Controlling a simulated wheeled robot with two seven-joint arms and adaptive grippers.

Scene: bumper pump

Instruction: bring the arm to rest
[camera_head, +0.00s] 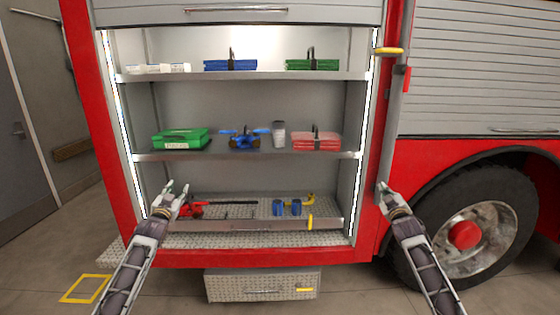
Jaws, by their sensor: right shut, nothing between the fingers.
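My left gripper (176,191) is raised at the left of the open compartment, in front of its lower part. Its fingers look spread apart, with nothing seen between them. My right gripper (386,190) is raised at the right edge of the compartment, in front of the red frame. It is shut and empty. Both arms come up from the bottom of the view and touch nothing that I can see.
The red truck's compartment holds cases on the upper shelf (270,76), a blue pump-like item (244,139) on the middle shelf and tools on the bottom tray (245,226). A step box (230,285) juts out below. A wheel (480,235) stands at right.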

